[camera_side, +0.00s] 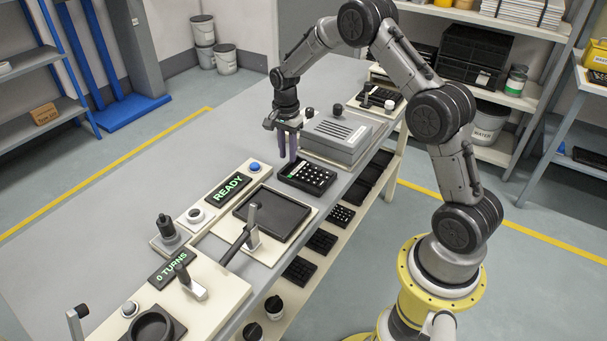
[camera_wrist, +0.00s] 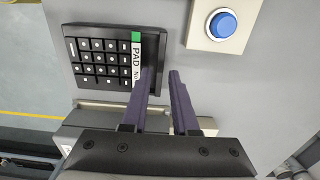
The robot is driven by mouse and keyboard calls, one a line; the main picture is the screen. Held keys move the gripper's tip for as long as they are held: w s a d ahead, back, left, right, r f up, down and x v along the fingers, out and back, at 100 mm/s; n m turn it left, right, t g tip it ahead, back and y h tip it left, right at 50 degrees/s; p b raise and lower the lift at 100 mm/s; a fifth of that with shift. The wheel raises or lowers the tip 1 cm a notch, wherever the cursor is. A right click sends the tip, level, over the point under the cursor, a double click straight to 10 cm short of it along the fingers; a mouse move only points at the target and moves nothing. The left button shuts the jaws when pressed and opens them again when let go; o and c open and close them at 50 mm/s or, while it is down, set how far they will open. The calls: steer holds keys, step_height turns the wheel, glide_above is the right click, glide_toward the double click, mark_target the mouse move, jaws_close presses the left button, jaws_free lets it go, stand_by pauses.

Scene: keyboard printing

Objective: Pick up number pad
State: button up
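The number pad (camera_side: 308,177) is a black block with pale-marked keys and a green-and-white label strip reading "PAD". It lies flat on the grey bench top, and in the wrist view the pad (camera_wrist: 103,58) fills the upper left. My gripper (camera_side: 287,157) points down over the pad's far-left end in the side view, its two purple fingers apart with nothing between them. In the wrist view my gripper (camera_wrist: 162,72) has one finger over the pad's labelled edge and the other just right of it. I cannot tell whether a fingertip touches the pad.
A grey machine (camera_side: 340,135) stands close behind the pad. A black tray (camera_side: 272,214) with a lever and the READY sign (camera_side: 228,187) are nearby at lower left. A blue button (camera_side: 254,167) on a pale base also shows in the wrist view (camera_wrist: 222,24). The bench's left side is clear.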

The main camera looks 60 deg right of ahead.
mark_target(288, 164)
steer(key=shift+f, duration=1.6)
jaws_close()
